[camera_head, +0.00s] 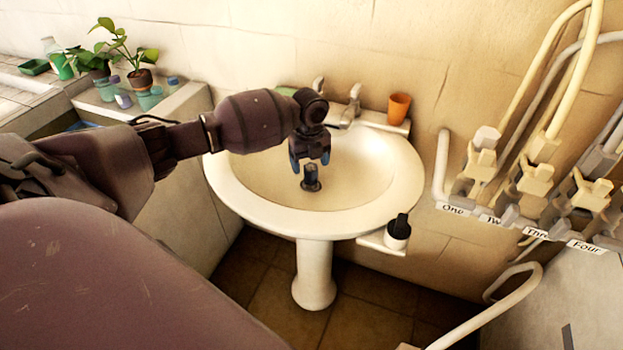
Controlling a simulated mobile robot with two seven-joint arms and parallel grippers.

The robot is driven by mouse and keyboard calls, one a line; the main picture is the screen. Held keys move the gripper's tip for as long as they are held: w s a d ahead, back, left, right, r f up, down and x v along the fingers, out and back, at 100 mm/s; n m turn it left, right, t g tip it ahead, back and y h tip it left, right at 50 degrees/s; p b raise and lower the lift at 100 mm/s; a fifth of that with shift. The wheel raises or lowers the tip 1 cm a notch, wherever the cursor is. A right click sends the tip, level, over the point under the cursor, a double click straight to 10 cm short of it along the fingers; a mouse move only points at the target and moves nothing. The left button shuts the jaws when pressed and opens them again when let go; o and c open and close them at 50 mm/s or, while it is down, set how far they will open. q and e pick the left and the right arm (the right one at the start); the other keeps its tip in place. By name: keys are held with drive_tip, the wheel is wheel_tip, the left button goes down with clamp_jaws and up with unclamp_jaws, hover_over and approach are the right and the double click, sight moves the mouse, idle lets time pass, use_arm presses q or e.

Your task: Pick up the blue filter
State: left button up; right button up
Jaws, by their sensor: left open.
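The blue filter (311,178) looks like a small dark, bluish upright piece at the drain of the white washbasin (235,195). Its colour is hard to make out in the shade. My left gripper (310,163) points down into the basin, open, with its blue-tipped fingers spread to either side just above the filter. I cannot tell whether the fingers touch it. My right gripper is not in view.
Taps (353,103) and an orange cup (398,108) stand at the basin's back rim. A small cup with a black item (398,232) sits on a low ledge at right. Labelled pipes and valves (530,185) line the right wall. Potted plants (140,80) are at left.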

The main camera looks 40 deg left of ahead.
sight(311, 180)
use_arm(q)
drive_tip(key=shift+w+f+b, duration=0.2)
drive_tip(key=shift+f+b, duration=0.25)
drive_tip(key=shift+f, duration=2.25)
drive_tip(key=shift+c, duration=0.2)
drive_tip(key=c, duration=1)
